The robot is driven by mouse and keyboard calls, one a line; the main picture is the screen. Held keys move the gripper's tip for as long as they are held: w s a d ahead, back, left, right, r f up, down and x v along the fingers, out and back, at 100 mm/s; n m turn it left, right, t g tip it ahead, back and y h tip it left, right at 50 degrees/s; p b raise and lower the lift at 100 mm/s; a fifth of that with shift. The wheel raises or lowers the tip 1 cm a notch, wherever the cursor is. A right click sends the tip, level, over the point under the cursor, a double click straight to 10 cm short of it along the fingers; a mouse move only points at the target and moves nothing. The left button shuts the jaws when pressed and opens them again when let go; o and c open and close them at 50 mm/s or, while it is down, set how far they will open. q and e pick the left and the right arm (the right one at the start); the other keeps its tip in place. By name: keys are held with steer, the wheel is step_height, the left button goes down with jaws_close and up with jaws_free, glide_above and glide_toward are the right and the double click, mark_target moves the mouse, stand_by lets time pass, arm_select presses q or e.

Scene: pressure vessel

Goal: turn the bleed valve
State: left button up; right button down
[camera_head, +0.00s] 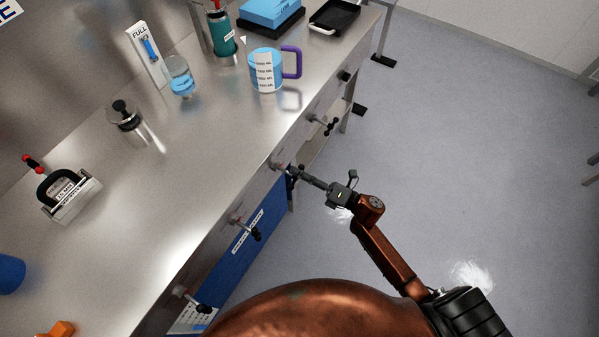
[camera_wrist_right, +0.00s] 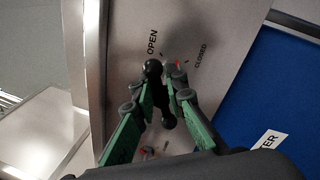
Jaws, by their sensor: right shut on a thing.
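The bleed valve has a black handle (camera_wrist_right: 153,69) with round knobs, on a grey panel marked OPEN and CLOSED in the right wrist view. Its upper knob lies just below the word OPEN. A small red mark shows to the right of that knob, towards CLOSED. My right gripper (camera_wrist_right: 164,92) is shut on the handle, with a green-sided finger on each side of it. In the head view, my right gripper (camera_head: 294,174) reaches the bench's front edge, where the valve's mount (camera_head: 278,165) shows and the handle is mostly hidden. My left gripper is not in view.
Other black-handled valves (camera_head: 326,123) (camera_head: 243,226) stick out along the bench front on both sides. A blue panel (camera_head: 250,240) lies below the edge. A blue measuring jug (camera_head: 264,72) and other items stand on the metal bench top (camera_head: 215,130). The floor to the right is clear.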

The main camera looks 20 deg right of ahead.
steer(key=m+t+p, duration=0.1)
steer(key=m+p, duration=0.1)
steer(key=m, duration=0.3)
steer(key=shift+a, duration=0.15)
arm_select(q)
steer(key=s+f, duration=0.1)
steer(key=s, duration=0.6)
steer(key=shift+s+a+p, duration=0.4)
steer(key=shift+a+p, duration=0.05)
arm_select(e)
steer(key=shift+f+m+h, duration=0.1)
steer(key=shift+m+h, duration=0.4)
steer(key=shift+m, duration=0.4)
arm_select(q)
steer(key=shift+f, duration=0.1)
arm_select(e)
steer(key=c, duration=2)
jaws_free()
steer(key=shift+f, duration=0.1)
steer(key=v, duration=1.2)
steer(key=shift+f, duration=0.1)
